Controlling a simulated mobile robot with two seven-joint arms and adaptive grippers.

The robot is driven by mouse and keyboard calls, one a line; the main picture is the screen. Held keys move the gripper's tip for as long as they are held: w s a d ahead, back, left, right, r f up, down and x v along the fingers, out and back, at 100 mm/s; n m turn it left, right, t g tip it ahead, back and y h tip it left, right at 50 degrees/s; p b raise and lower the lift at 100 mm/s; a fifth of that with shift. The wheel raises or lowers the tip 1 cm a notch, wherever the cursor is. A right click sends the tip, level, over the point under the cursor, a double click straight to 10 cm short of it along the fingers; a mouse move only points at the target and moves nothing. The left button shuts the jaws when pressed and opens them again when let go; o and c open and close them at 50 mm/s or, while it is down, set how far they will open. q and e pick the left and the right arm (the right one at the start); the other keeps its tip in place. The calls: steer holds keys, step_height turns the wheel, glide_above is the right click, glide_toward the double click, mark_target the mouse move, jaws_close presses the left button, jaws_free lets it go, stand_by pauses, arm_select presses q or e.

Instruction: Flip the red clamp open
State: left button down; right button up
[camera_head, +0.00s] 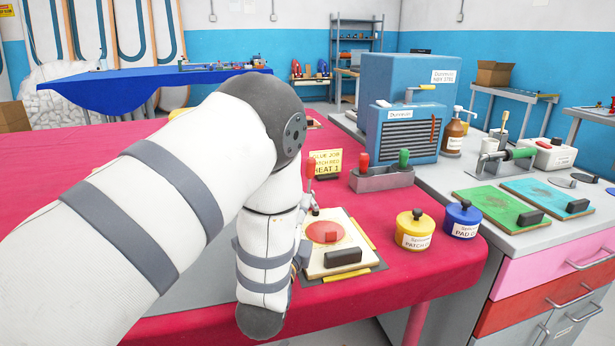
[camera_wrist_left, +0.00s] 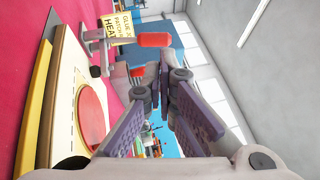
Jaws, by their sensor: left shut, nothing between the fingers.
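The red clamp's handle (camera_head: 310,168) stands upright at the back left of a pale board (camera_head: 341,232) with a round red patch (camera_head: 325,231). The arm hides part of the clamp in the head view. In the left wrist view, which is turned sideways, the red handle (camera_wrist_left: 153,40) and its metal linkage show beyond the fingertips. My left gripper (camera_wrist_left: 169,74) is shut and empty, its fingertips close to the handle but seemingly apart from it. The pale board (camera_wrist_left: 66,95) lies to its left there. In the head view my left arm mostly hides this gripper. My right gripper is not in view.
Behind the board are a yellow sign (camera_head: 325,163) and a grey holder (camera_head: 381,179) with red and green handles. A yellow tin (camera_head: 414,230) and a blue tin (camera_head: 462,219) stand to the right. The red table (camera_head: 400,290) is clear in front of the tins.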

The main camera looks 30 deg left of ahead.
mark_target(310, 168)
arm_select(q)
steer(key=x, duration=0.9)
steer(key=shift+w, duration=0.15)
steer(key=shift+w+a, duration=0.1)
